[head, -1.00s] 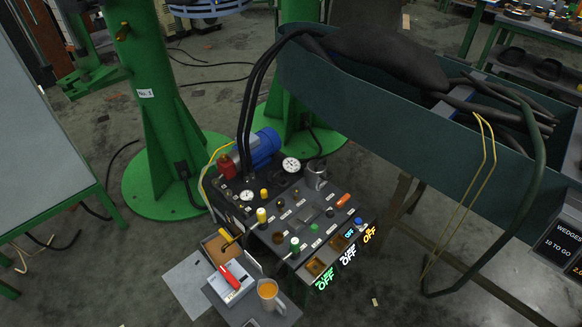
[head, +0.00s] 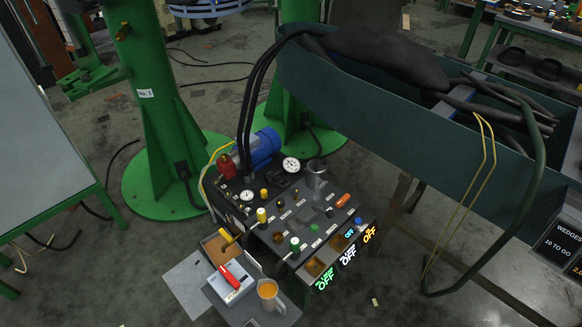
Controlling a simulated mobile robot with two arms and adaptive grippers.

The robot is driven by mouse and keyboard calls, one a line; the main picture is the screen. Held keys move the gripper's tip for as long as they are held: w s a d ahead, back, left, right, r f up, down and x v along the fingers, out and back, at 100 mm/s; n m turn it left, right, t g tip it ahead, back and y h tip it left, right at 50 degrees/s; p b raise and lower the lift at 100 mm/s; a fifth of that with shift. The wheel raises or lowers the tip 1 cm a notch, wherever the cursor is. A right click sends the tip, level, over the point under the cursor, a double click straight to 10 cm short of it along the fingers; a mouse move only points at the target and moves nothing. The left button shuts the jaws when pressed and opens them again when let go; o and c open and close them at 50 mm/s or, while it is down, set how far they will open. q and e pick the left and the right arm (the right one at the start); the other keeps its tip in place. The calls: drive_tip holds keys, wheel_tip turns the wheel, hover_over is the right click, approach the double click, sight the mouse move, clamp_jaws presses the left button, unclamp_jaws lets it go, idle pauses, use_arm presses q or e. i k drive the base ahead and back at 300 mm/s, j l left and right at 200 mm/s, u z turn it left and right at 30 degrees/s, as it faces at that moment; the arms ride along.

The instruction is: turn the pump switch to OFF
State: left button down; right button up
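A dark control console (head: 300,225) stands on the floor at centre, with rows of knobs, buttons and small labels. A blue motor (head: 264,147) and round gauges (head: 291,165) are at its back. Lit OFF signs in green (head: 325,278), white (head: 348,255) and yellow (head: 370,233) line its front right edge, with a smaller cyan OFF sign (head: 349,233) above. Knobs include a yellow one (head: 262,214), a green one (head: 294,243), a blue one (head: 358,221) and an orange-red one (head: 343,200). I cannot tell which control is the pump switch. Neither gripper is in view.
A low shelf by the console's front left holds a white box with a red handle (head: 231,274) and a mug of orange liquid (head: 268,291). A green column (head: 150,120) stands behind left. A long dark-green trough (head: 420,150) blocks the right.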

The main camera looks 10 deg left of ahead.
sight(230, 279)
drive_tip(key=j+u, duration=0.1)
drive_tip(key=u, duration=0.35)
drive_tip(key=k+j+u, duration=0.1)
drive_tip(key=u, duration=0.35)
drive_tip(key=j, duration=0.1)
